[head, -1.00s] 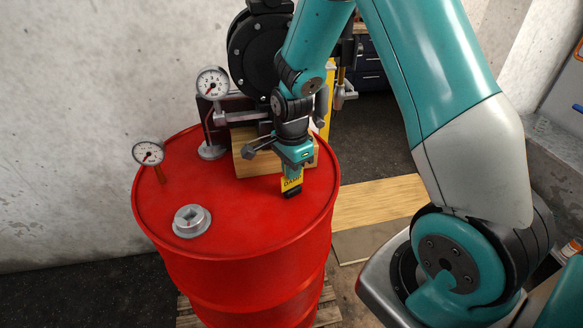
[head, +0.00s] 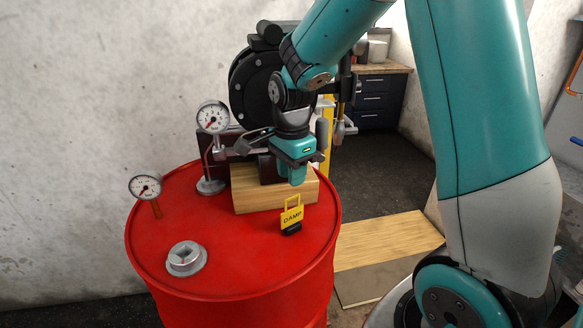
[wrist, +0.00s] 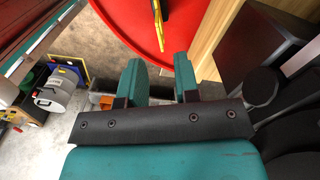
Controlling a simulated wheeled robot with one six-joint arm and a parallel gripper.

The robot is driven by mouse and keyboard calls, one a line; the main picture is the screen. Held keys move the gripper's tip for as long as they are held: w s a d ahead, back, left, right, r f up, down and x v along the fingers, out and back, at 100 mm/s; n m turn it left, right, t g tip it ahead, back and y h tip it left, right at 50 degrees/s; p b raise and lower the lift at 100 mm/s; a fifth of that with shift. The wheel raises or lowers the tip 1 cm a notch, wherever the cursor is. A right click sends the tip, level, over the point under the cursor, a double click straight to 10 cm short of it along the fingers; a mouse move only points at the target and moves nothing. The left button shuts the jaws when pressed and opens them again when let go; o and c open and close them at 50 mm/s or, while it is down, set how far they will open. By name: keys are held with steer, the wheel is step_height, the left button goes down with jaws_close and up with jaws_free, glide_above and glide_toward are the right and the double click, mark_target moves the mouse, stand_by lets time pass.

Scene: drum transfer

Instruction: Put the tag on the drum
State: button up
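The yellow tag (head: 292,214), marked DAMP, stands upright on a black base on top of the red drum (head: 225,245), near its right front rim. My gripper (head: 298,180) is just above and behind the tag, apart from it. In the wrist view my gripper (wrist: 160,72) has its two fingers spread with nothing between them. The tag (wrist: 166,22) shows nearly edge-on beyond the fingertips, over the red drum top (wrist: 125,20).
A wooden block (head: 270,195) lies behind the tag on the drum. Two dial gauges, one at the left (head: 146,187) and one farther back (head: 213,118), and a grey bung (head: 186,258) also stand on the drum. Dark machinery (head: 258,85) is behind.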

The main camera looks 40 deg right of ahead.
step_height(320, 180, up, 2)
steer(key=shift+r, duration=0.2)
steer(key=shift+s+a+r, duration=0.1)
steer(key=shift+a+r, duration=0.05)
steer(key=shift+r, duration=0.15)
steer(key=s+a+r+n+y, duration=0.2)
steer(key=s+a+n, duration=0.6)
steer(key=s+n, duration=0.2)
steer(key=s+a+r+n+y, duration=0.2)
steer(key=s+a+n, duration=0.7)
steer(key=n, duration=0.6)
steer(key=shift+s+r, duration=0.8)
steer(key=shift+r, duration=0.05)
